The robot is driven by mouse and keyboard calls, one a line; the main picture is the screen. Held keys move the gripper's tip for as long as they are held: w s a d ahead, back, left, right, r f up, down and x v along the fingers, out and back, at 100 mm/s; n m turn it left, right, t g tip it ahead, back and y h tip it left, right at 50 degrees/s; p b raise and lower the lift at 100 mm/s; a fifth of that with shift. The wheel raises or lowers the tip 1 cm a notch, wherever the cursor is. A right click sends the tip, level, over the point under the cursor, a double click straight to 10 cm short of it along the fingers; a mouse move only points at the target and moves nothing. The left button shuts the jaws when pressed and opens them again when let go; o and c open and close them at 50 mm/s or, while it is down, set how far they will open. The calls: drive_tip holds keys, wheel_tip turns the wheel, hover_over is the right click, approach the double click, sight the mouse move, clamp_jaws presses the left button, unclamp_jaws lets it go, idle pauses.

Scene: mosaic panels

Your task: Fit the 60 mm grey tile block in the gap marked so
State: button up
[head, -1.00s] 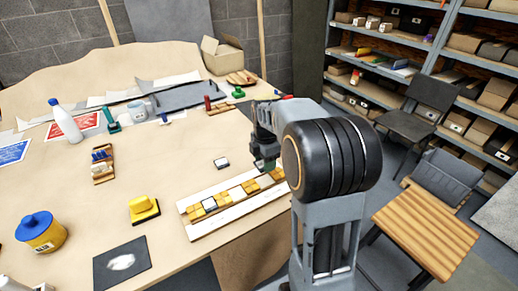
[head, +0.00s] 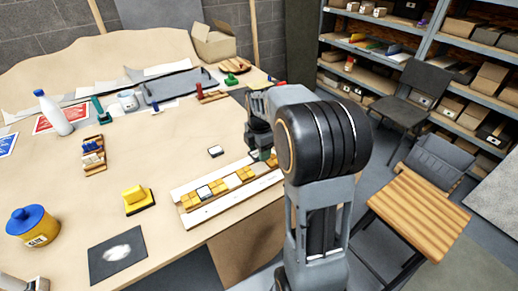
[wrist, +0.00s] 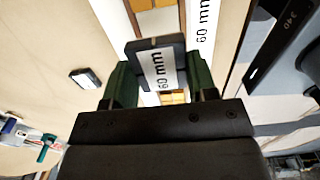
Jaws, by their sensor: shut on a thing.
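My gripper (wrist: 160,78) has green fingers and is shut on a dark grey block (wrist: 137,47) with a white "60 mm" label. The block is above the mosaic panel in the wrist view; whether it touches cannot be told. The panel has white rails (head: 228,208) with a row of yellow tiles (head: 229,184) between them. A rail label reading "60 mm" (wrist: 207,22) lies right beside the block in the wrist view. The gap itself is mostly hidden under the block. In the head view my gripper (head: 262,155) is at the panel's far right end, partly hidden by my arm.
A small white-topped block (head: 215,151) lies loose behind the panel; it also shows in the wrist view (wrist: 85,78). A yellow block on a black base (head: 137,200) and a blue-lidded jar (head: 33,226) stand to the left. Bare table lies between them.

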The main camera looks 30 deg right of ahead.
sight(259, 168)
drive_tip(key=shift+f+b, duration=1.15)
drive_tip(key=shift+f, duration=0.8)
drive_tip(key=shift+f+b, duration=0.45)
drive_tip(key=shift+f, duration=0.65)
idle(0.7)
drive_tip(key=o, duration=1)
drive_tip(key=shift+o, duration=0.2)
drive_tip(key=shift+r, duration=0.1)
wheel_tip(259, 168, up, 14)
drive_tip(key=shift+f+p, duration=0.15)
drive_tip(key=shift+p, duration=0.3)
